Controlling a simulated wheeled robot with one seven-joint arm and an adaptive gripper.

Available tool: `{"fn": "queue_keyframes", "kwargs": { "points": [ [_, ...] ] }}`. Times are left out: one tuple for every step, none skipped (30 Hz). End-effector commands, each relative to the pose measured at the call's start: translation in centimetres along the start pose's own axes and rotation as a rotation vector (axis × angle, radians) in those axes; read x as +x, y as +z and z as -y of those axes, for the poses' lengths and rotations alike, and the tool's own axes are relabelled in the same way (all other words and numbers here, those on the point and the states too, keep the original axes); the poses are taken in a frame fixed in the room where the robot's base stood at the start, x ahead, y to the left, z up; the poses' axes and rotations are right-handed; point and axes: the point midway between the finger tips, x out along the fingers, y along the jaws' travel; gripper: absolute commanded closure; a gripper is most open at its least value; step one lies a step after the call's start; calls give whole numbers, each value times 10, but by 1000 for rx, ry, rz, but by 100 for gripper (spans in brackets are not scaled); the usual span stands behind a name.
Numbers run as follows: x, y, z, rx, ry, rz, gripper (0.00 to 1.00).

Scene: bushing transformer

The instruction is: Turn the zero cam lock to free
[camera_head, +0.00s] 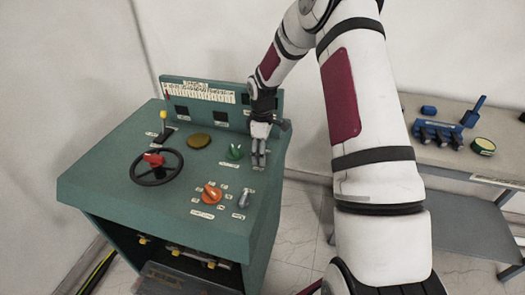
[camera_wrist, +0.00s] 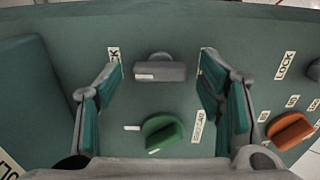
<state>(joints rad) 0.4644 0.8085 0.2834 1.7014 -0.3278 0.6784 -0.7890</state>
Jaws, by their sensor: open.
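A grey knob (camera_wrist: 160,68) with a raised grip and a small pale label on it sits on the green panel. In the wrist view it lies between the two fingers of my gripper (camera_wrist: 159,64), with a gap on each side. The fingers are apart and empty. A label ending in K (camera_wrist: 113,60) shows at the left fingertip; another label at the right fingertip is mostly hidden. In the head view my gripper (camera_head: 259,158) points down over the panel's right side and hides this knob. I cannot read which knob is the zero cam lock.
A green knob (camera_wrist: 163,133) is close below the grey one in the wrist view. An orange knob (camera_head: 211,193), a second grey knob (camera_head: 245,197) and a red-hubbed handwheel (camera_head: 156,167) are also on the panel. A side table (camera_head: 445,157) holding blue parts stands at the right.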

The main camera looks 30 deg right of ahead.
Motion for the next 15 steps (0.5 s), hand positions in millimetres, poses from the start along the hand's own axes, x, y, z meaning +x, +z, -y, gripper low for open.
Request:
{"fn": "queue_keyframes", "kwargs": {
  "points": [
    [0,0,0,0,0,0,38],
    [0,0,0,0,0,0,38],
    [0,0,0,0,0,0,41],
    [0,0,0,0,0,0,47],
    [0,0,0,0,0,0,54],
    [0,0,0,0,0,0,63],
    [0,0,0,0,0,0,70],
    [0,0,0,0,0,0,77],
    [0,0,0,0,0,0,86],
    [0,0,0,0,0,0,86],
    [0,0,0,0,0,0,86],
    [0,0,0,0,0,0,86],
    [0,0,0,1,0,0,86],
    [0,0,0,2,0,0,86],
    [0,0,0,4,0,0,86]
  ]
}}
